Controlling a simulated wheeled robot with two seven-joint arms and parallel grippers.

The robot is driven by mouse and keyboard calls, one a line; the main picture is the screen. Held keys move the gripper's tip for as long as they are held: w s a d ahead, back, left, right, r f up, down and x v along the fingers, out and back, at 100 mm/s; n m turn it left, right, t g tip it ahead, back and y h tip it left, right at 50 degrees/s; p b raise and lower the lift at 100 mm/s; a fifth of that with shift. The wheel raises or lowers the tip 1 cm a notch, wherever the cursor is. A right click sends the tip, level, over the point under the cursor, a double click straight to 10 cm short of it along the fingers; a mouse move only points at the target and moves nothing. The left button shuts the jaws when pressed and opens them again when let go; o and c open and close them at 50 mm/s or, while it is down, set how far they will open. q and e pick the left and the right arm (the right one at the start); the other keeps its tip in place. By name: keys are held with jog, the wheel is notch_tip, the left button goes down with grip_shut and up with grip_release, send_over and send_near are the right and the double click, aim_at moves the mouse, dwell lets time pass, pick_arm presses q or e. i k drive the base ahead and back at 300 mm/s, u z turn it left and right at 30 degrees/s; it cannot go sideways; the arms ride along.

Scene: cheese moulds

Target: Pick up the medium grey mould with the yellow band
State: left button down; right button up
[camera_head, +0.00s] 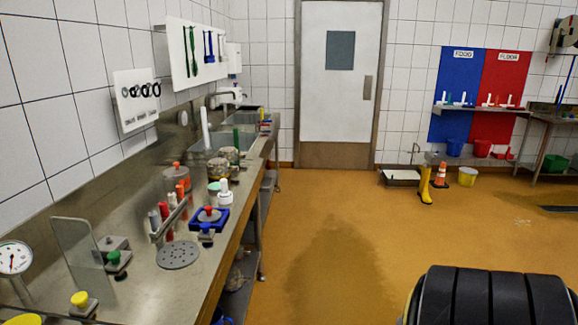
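I cannot make out for certain a medium grey mould with a yellow band. A small yellow-topped grey piece (80,302) stands at the near left of the steel counter (215,262). Another yellow piece (24,319) is cut off by the bottom edge. Neither of my grippers is in view.
The counter holds a perforated grey disc (178,255), a blue tray (194,220), a clear upright panel (82,250) and a dial gauge (15,258). The orange floor (330,230) is open up to the door (340,80). Yellow boots (425,185) and a cone (441,175) stand at right.

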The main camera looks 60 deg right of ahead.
aim_at(218, 169)
jog(key=z, duration=2.25)
jog(key=i, duration=3.9)
jog(key=u, duration=3.65)
